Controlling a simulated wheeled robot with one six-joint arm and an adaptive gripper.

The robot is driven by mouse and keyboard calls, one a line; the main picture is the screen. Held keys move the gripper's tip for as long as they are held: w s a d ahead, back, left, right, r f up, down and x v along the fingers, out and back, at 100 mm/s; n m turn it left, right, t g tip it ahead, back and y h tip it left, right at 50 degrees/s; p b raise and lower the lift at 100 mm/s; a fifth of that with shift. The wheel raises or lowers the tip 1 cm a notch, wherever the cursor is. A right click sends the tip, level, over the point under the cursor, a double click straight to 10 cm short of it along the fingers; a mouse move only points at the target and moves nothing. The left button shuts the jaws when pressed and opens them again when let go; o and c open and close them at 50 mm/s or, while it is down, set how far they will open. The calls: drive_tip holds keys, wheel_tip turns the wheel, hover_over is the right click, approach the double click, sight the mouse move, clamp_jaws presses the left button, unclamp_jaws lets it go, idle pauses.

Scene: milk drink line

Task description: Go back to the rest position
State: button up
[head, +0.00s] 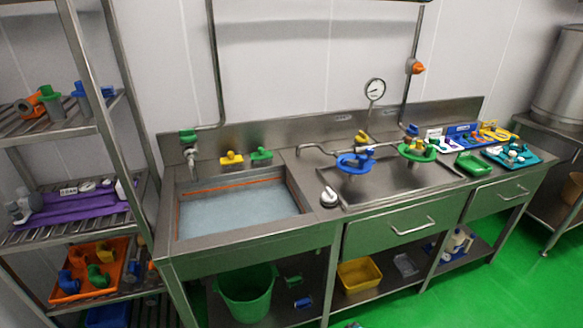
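My gripper is not seen in the head view, so its pose and whether it holds anything cannot be told. The task names no other object. The steel counter (250,237) stands ahead with a sink basin (240,207) at its left, filled with pale liquid. A small dark thing shows at the bottom edge, too cut off to identify.
A steel rack (75,133) with fittings and trays stands at left. The counter bears a blue handwheel (355,161), a green handwheel (416,153) and a teal tray (512,155). A green bucket (246,296) and yellow bin (360,274) sit below. Green floor (520,262) is clear at right.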

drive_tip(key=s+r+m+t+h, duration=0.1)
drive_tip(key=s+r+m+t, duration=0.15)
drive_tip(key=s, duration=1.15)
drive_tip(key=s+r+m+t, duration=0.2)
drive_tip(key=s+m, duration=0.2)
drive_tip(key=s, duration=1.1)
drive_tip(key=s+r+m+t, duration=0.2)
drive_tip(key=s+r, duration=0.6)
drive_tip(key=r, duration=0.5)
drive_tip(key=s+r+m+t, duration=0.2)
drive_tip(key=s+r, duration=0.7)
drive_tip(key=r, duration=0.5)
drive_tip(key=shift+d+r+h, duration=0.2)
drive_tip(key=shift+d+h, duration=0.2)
